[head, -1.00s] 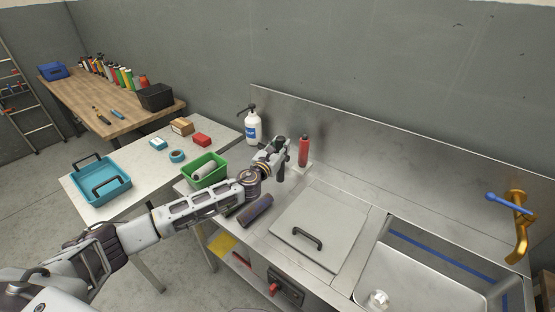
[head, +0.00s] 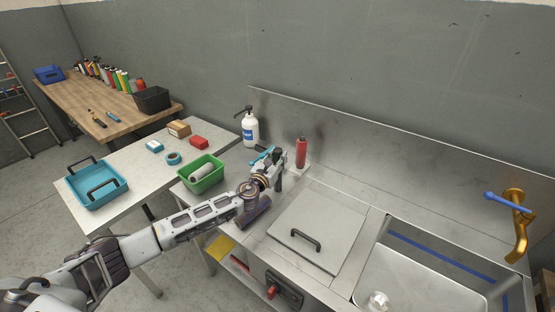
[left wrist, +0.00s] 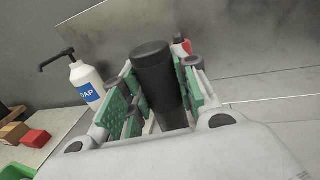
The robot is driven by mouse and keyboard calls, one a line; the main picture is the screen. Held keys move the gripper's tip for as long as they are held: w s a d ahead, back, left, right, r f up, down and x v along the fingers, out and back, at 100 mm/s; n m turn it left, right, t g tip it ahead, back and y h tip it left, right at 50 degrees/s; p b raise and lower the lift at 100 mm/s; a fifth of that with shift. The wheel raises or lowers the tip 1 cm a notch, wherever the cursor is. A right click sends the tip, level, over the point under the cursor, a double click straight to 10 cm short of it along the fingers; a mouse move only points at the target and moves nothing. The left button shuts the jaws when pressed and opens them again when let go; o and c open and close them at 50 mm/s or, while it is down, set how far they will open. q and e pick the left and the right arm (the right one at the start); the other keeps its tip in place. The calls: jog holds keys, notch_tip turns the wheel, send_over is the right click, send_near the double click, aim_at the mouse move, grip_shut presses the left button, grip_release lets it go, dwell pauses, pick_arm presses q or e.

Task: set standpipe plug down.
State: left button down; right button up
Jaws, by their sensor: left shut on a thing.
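A black cylinder, which I take for the standpipe plug (left wrist: 157,82), stands between the green-padded fingers of my left gripper (left wrist: 158,98) in the left wrist view. The gripper is shut on it. In the head view, my left gripper (head: 274,172) is over the left part of the steel counter, and the dark plug (head: 279,182) shows upright at its tip. Its lower end is hard to make out, so I cannot tell whether it touches the counter. My right gripper is not in view.
A red bottle (head: 301,152) stands close behind the gripper, and a soap bottle (head: 250,128) stands to its left. A green bin (head: 205,182) is left, a handled lid (head: 318,236) and sink right.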

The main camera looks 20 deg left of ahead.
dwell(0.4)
pick_arm(q)
jog(key=c, duration=1.1)
grip_release()
jog(key=shift+r, duration=0.1)
jog(key=shift+s+a+b, duration=0.15)
jog(key=shift+s+a, duration=0.15)
jog(key=shift+s, duration=1.7)
jog(key=shift+s+a+b, duration=0.2)
jog(key=shift+s+a, duration=0.1)
jog(key=shift+s, duration=1.65)
jog(key=shift+s+a+b, duration=0.15)
jog(key=shift+s+a, duration=0.15)
jog(key=shift+s, duration=1.7)
